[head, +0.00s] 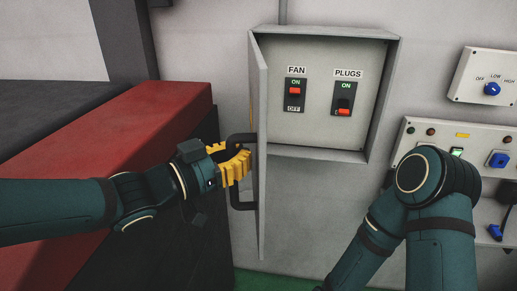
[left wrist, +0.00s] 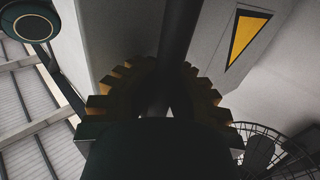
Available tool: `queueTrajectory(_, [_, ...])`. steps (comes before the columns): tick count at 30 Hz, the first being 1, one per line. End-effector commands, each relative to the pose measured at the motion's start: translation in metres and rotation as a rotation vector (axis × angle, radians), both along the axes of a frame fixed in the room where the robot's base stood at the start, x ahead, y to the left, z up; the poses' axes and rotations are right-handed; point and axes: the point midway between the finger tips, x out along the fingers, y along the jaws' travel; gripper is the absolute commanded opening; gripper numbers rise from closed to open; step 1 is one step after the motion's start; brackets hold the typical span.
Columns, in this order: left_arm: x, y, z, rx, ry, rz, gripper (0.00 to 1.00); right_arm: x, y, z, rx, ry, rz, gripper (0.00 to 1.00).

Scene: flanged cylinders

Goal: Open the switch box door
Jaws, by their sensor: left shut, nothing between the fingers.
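The grey switch box (head: 330,152) is on the wall, and its door (head: 262,90) stands wide open, swung out on the left side and seen nearly edge-on. Inside are the FAN switch (head: 294,95) and the PLUGS switch (head: 343,99). The dark door handle (head: 243,205) is on the door's outer face. My left gripper (head: 240,166) is at the handle with its yellow fingers shut. In the left wrist view the handle bar (left wrist: 178,40) runs down between the toothed fingers (left wrist: 160,95); whether they touch it is unclear. My right gripper is out of sight.
A red-topped block (head: 120,125) stands on the left, close to my left arm. Right of the box are a dial panel (head: 485,77) and a lower control panel (head: 415,135), with my right arm in front of the lower one.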

Motion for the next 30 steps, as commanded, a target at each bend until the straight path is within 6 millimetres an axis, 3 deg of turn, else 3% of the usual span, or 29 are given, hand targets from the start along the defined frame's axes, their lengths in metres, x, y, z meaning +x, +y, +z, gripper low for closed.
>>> queueTrajectory(9, [0.002,0.021,-0.002,0.004,0.003,-0.009,0.00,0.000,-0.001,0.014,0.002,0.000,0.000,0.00])
queueTrajectory(10, [0.002,0.021,-0.003,0.004,0.003,-0.010,0.03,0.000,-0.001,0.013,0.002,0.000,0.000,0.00])
queueTrajectory(14, [0.003,0.021,-0.003,0.005,0.002,-0.008,0.48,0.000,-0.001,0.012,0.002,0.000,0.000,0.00])
queueTrajectory(24, [0.005,0.023,0.000,0.003,0.001,-0.002,0.48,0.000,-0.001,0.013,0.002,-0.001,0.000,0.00])
queueTrajectory(30, [0.004,0.023,0.024,0.002,-0.006,-0.002,0.48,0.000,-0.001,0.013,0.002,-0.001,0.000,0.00])
